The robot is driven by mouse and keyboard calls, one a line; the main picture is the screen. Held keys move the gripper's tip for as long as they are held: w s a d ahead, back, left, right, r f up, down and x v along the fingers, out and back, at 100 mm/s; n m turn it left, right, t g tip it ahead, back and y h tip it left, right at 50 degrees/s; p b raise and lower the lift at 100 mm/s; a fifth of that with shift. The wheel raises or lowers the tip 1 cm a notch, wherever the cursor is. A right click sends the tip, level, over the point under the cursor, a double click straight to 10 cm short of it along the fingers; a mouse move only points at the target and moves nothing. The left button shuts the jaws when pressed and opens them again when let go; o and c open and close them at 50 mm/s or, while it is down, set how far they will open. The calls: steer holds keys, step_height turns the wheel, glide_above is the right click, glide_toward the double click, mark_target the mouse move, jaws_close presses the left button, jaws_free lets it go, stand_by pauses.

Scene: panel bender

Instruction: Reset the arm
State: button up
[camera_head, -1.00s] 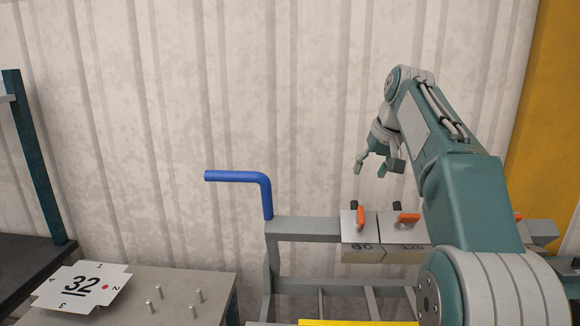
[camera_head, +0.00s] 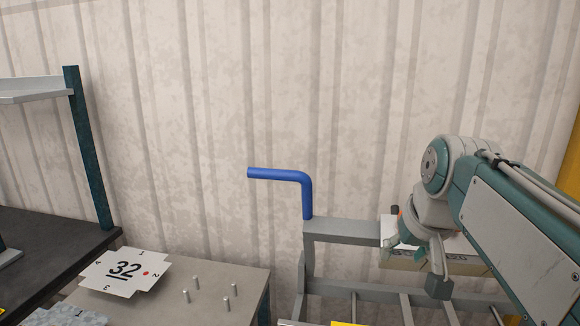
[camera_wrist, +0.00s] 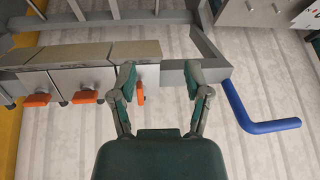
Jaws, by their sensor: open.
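My gripper (camera_wrist: 160,78) is open and empty in the wrist view, its two fingers spread apart. In the head view my gripper (camera_head: 420,262) hangs at the right, in front of the grey bender frame (camera_head: 342,231) and partly over its numbered blocks. My arm reaches in from the right edge. In the wrist view the blocks (camera_wrist: 82,80) with orange clamps (camera_wrist: 84,97) line the frame beside the fingers. I cannot tell from the picture whether the fingers touch anything.
A blue bent handle (camera_head: 308,190) rises from the frame's left end; it also shows in the wrist view (camera_wrist: 245,112). The wall behind is clear.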

steer(key=s+a+f+n, duration=0.1)
steer(key=s+a+f, duration=0.1)
steer(key=s+f, duration=1.2)
steer(key=shift+s+a, duration=0.2)
steer(key=shift+a, duration=0.05)
steer(key=shift+r, duration=0.1)
stand_by(1.2)
